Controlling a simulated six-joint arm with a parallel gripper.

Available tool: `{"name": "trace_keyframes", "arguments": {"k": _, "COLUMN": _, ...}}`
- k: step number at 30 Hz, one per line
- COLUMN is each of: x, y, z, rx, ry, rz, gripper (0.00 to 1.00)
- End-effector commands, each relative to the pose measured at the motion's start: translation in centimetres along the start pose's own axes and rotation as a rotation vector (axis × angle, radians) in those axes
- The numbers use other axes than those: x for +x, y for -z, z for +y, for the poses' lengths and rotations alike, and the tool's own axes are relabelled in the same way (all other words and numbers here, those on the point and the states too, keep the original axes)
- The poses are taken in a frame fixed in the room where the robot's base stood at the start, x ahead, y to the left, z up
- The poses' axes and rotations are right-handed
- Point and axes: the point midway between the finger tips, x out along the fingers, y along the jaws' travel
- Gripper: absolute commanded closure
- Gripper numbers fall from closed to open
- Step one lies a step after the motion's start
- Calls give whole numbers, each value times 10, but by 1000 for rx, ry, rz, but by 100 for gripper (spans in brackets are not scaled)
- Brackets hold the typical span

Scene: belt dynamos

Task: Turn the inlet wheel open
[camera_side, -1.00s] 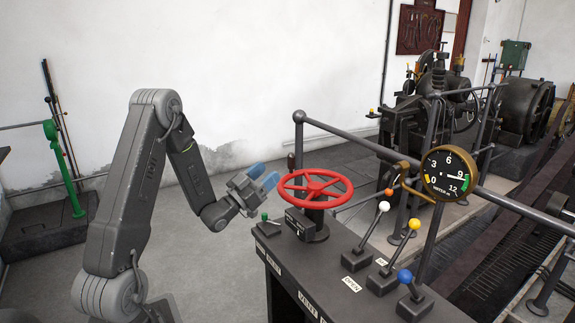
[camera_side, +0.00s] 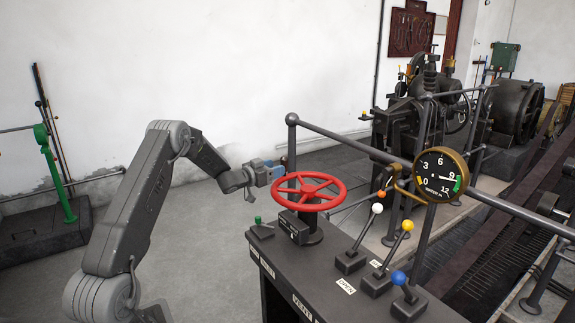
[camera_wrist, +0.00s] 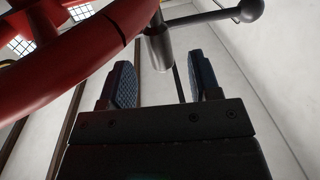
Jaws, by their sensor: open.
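The red inlet wheel (camera_side: 309,188) sits on a dark post on top of the control bench. In the wrist view the red wheel rim (camera_wrist: 80,72) fills the upper left, close to the jaws. My gripper (camera_side: 276,170) has blue finger pads and is at the far left side of the rim. In the wrist view my gripper (camera_wrist: 165,82) is open, with a gap between the two pads and nothing held there. The rim appears to the left of the pads, not between them. I cannot tell whether a finger touches it.
The bench (camera_side: 330,265) carries a green-knobbed lever (camera_side: 258,220) and levers with white (camera_side: 377,208), yellow (camera_side: 408,225) and blue knobs (camera_side: 398,278). A railing (camera_side: 345,138) runs behind the wheel, with a round gauge (camera_side: 441,174).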

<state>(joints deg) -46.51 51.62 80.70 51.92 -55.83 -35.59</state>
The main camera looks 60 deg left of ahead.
Motion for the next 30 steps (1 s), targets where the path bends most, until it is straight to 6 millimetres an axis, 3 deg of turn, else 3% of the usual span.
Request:
{"name": "trace_keyframes", "arguments": {"k": 6, "x": 38, "y": 0, "z": 1, "rx": 0, "ry": -1, "rz": 1, "gripper": 43}}
{"name": "trace_keyframes", "arguments": {"k": 12, "x": 57, "y": 0, "z": 1, "rx": 1, "ry": -2, "rz": 1, "gripper": 43}}
{"name": "trace_keyframes", "arguments": {"k": 25, "x": 63, "y": 0, "z": 1, "rx": -1, "ry": 0, "rz": 0, "gripper": 43}}
{"name": "trace_keyframes", "arguments": {"k": 30, "x": 63, "y": 0, "z": 1, "rx": -1, "ry": 0, "rz": 0, "gripper": 59}}
